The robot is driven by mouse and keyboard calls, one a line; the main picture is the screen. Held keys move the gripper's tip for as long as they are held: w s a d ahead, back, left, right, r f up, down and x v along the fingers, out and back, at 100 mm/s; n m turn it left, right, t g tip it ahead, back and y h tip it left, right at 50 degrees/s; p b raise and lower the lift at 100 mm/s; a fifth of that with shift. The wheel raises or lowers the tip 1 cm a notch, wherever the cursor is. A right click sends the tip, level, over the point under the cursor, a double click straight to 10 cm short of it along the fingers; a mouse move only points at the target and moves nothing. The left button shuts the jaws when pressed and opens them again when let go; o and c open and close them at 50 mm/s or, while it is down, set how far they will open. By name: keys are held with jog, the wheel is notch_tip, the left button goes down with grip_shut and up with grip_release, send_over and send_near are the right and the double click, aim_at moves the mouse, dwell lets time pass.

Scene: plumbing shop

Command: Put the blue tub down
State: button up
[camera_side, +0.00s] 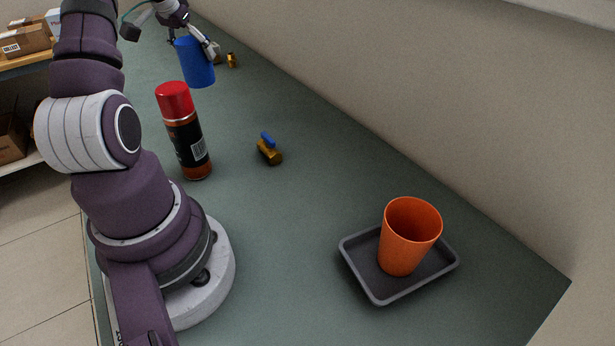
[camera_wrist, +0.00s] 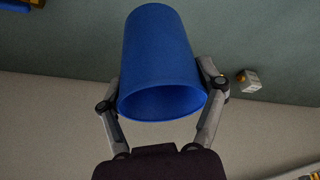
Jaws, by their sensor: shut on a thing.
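The blue tub (camera_side: 196,63) is in my gripper (camera_side: 194,46) at the top of the side view, near the far end of the bench. In the wrist view the blue tub (camera_wrist: 158,60) sits between both fingers of my gripper (camera_wrist: 162,88), with its open mouth facing the camera. The fingers press on its two sides. The gripper is shut on it. From these views I cannot tell for certain how far its lower end is from the bench.
A red-capped spray can (camera_side: 187,135) stands closer to my base. A brass valve with a blue handle (camera_side: 268,150) lies mid-bench. Small brass fittings (camera_side: 231,60) lie beside the tub. An orange cup (camera_side: 408,237) stands in a grey tray (camera_side: 388,298). A wall borders the right side.

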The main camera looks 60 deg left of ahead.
jog(key=w+d+r+m+t+h, duration=0.1)
jog(key=w+d+r+m+h, duration=0.25)
jog(key=w+d+m, duration=0.7)
jog(key=w+d+m+g+h, duration=0.25)
jog(key=d+m, duration=0.45)
jog(key=d, duration=1.7)
jog(key=s+d+m+g+h, duration=0.1)
jog(key=s+d+m, duration=0.3)
jog(key=d, duration=0.2)
jog(key=s+d+m+g, duration=0.1)
jog(key=s+d+m, duration=0.3)
jog(key=d, duration=0.3)
jog(key=s+d+m+g+y, duration=0.1)
jog(key=s+d+m+g, duration=0.1)
jog(key=s+d+m, duration=0.3)
jog(key=s+d+m+g, duration=0.1)
jog(key=s+m, duration=0.3)
jog(key=s, duration=0.4)
jog(key=f, duration=1.4)
jog(key=shift+d+f, duration=0.2)
jog(key=shift+d, duration=0.05)
jog(key=shift+f, duration=0.15)
